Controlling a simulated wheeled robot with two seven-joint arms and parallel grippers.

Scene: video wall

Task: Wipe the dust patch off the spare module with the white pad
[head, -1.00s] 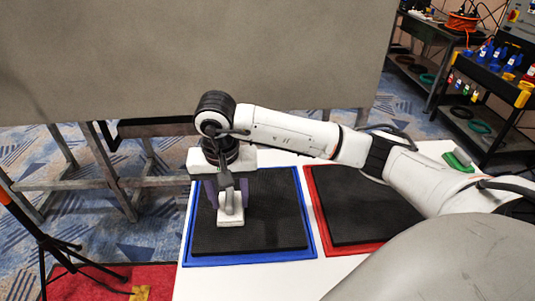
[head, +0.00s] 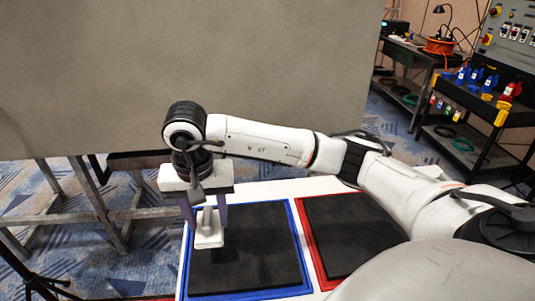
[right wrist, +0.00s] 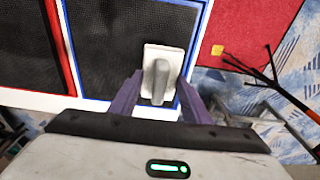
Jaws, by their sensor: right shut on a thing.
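My right gripper (head: 205,214) is shut on the handle of the white pad (head: 208,239). The pad is flat side down over the left, far part of a black module (head: 262,255) in a blue-edged tray. In the right wrist view the pad (right wrist: 150,55) and its grey handle show between the purple fingers (right wrist: 158,97). I cannot tell whether the pad touches the black surface. A second black module (head: 350,235) lies in a red-edged tray to the right. No dust patch is clearly visible; the pad covers part of the surface. My left gripper is out of view.
The white table (head: 290,188) carries both trays. A large grey panel (head: 200,60) on a metal frame stands behind it. My right arm crosses above the red-edged tray.

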